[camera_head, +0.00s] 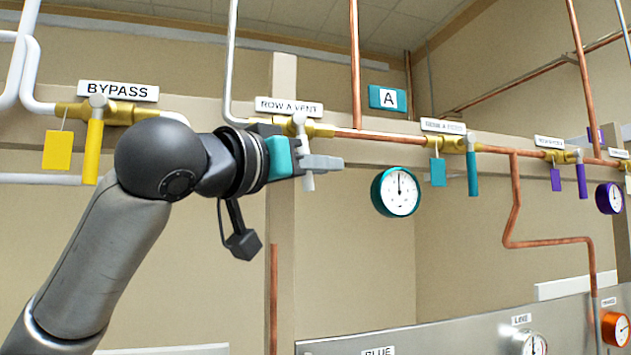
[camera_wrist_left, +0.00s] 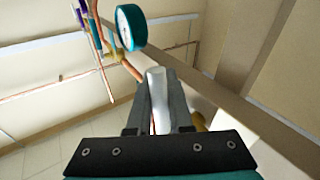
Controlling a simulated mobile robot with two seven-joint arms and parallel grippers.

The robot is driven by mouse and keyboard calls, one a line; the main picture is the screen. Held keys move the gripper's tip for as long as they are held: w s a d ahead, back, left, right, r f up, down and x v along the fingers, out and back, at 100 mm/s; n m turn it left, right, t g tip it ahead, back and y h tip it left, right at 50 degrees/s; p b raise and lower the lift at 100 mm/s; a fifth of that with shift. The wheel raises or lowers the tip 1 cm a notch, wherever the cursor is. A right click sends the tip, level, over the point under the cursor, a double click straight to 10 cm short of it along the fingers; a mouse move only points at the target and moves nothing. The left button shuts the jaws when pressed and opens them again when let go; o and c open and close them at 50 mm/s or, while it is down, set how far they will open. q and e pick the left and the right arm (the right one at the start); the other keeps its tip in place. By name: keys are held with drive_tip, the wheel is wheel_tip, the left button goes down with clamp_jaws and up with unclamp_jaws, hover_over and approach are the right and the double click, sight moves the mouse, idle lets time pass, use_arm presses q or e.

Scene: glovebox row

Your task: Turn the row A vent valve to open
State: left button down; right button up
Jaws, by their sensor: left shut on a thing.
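The row A vent valve (camera_head: 318,130) is a brass body on the pipe under the "ROW A VENT" label (camera_head: 288,107). Its light grey handle (camera_head: 309,182) hangs down, across the pipe. My left gripper (camera_head: 322,162) is at the handle, its fingers shut on it; the handle's lower end shows below the fingers. In the left wrist view the pale handle (camera_wrist_left: 157,92) stands between the two fingers of my left gripper (camera_wrist_left: 158,105). My right gripper is not in view.
The bypass valve has a yellow handle (camera_head: 93,150) and tag to the left. A teal-rimmed gauge (camera_head: 396,192) hangs right of my gripper. A teal handle (camera_head: 472,172) and a purple handle (camera_head: 581,180) lie farther right. A grey panel (camera_head: 450,335) is below.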

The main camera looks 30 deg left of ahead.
use_arm(q)
drive_tip(key=shift+w+d+r+n+t+y+b, duration=0.25)
drive_tip(key=shift+n+t+b, duration=0.45)
drive_tip(key=shift+b, duration=0.2)
drive_tip(key=shift+w+d+r+n+t+y+b, duration=0.2)
drive_tip(key=shift+w+r+n+t+b, duration=0.1)
drive_tip(key=shift+n+t+b, duration=0.5)
drive_tip(key=shift+w+d+r+n+t+y+b, duration=0.2)
drive_tip(key=shift+n+t+b, duration=0.35)
drive_tip(key=shift+b, duration=0.4)
drive_tip(key=shift+w+r+t, duration=0.1)
drive_tip(key=shift+r+t, duration=0.15)
drive_tip(key=shift+r, duration=0.05)
drive_tip(key=shift+n, duration=0.25)
drive_tip(key=c, duration=0.8)
unclamp_jaws()
drive_tip(key=shift+c, duration=0.2)
